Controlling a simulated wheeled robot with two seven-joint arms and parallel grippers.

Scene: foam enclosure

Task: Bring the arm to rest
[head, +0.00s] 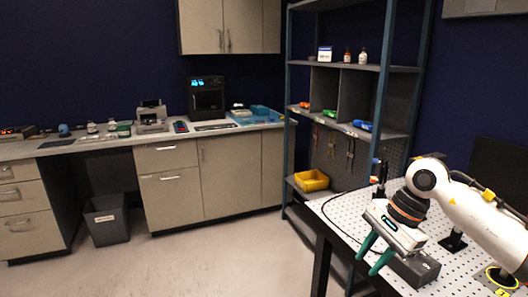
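My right arm, white with a dark ribbed wrist, comes in from the right edge of the head view. My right gripper (367,265) hangs at the near left edge of the perforated white table (338,212), pointing down and to the left. My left arm and gripper are not in view.
A dark box (415,268) is close beside the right gripper on the table. A shelf rack (399,69) stands behind it, with a yellow bin (311,181) low down. A counter (150,137) runs along the back wall. The floor (215,255) at left is clear, except for a grey waste bin (107,221).

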